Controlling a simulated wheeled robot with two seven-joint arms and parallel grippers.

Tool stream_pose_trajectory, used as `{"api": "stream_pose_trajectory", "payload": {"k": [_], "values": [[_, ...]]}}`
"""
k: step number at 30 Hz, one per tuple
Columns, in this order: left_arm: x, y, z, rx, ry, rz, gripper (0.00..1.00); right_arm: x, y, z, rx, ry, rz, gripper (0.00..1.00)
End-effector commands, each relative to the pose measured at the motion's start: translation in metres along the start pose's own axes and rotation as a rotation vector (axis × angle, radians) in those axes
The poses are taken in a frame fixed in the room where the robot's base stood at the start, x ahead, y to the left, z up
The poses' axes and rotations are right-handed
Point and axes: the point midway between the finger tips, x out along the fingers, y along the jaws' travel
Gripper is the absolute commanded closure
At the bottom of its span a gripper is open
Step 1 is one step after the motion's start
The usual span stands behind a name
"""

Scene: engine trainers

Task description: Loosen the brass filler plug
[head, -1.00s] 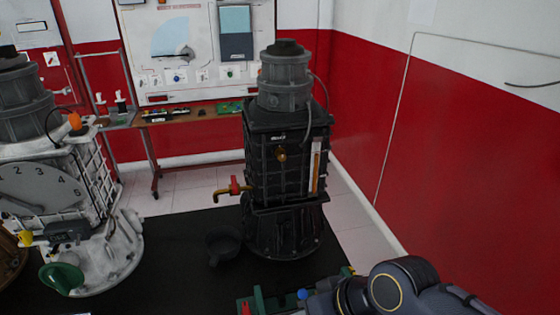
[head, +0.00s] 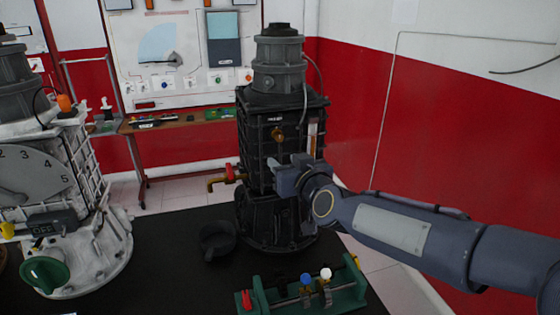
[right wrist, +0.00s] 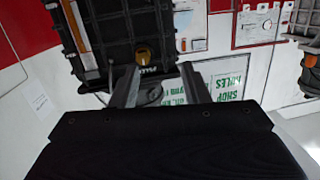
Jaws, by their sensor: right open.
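The brass filler plug (head: 277,134) sticks out of the upper front of the dark engine trainer (head: 256,150), below a small label. In the right wrist view the brass plug (right wrist: 142,55) shows beyond my fingertips, nearer the left finger. My right gripper (head: 284,168) is in front of the dark trainer, just below the plug in the head view. It also shows in the right wrist view (right wrist: 159,68), with its two fingers apart and nothing between them. It looks clear of the plug. My left gripper is not in view.
A red-handled brass tap (head: 228,176) juts from the trainer's left side above a dark cup (head: 217,240). A sight glass (head: 312,138) is right of the plug. A green rack (head: 345,292) stands in front. A white trainer (head: 75,215) is at left.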

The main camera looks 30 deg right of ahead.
Motion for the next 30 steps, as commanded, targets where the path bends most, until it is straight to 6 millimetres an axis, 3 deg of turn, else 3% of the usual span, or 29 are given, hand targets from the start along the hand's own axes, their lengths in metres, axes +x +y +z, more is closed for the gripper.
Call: {"api": "stream_pose_trajectory", "payload": {"k": [1, 5, 18, 24, 30], "values": [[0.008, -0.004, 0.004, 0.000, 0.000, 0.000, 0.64, 0.012, 0.009, 0.002, -0.016, 0.043, 0.038, 0.58], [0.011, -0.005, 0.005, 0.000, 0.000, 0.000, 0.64, 0.025, 0.022, -0.010, -0.044, 0.112, 0.099, 0.58], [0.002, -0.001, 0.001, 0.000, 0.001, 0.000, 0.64, 0.085, 0.029, -0.021, -0.046, 0.122, 0.108, 0.58], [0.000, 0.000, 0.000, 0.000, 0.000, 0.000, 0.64, 0.100, 0.031, -0.022, -0.047, 0.122, 0.107, 0.58], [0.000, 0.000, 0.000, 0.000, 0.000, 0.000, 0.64, 0.101, 0.031, -0.023, -0.047, 0.123, 0.107, 0.58]]}}
